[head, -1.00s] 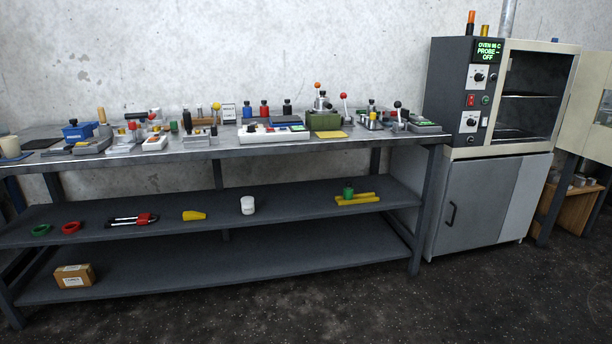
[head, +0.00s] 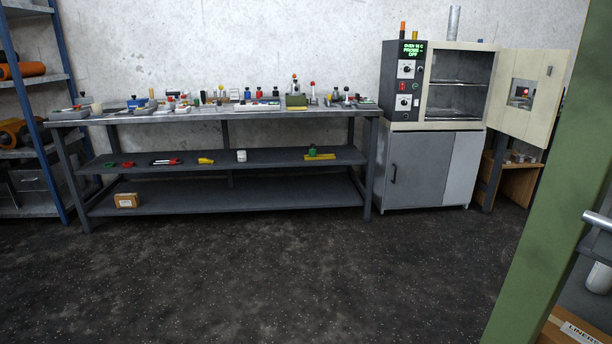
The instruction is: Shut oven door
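The oven (head: 403,84) stands on a grey cabinet against the back wall, right of the workbench. Its cream door (head: 529,94) hangs wide open to the right, with a small window in it. The oven chamber (head: 459,82) is open to view and shows wire shelves with nothing clear on them. The display on the dark control panel is lit green. Neither of my grippers shows in this view.
A long workbench (head: 230,114) with many small tools and two lower shelves runs left of the oven. A blue-framed rack (head: 57,107) stands far left. A green post (head: 560,200) rises close on the right. The dark floor between is clear.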

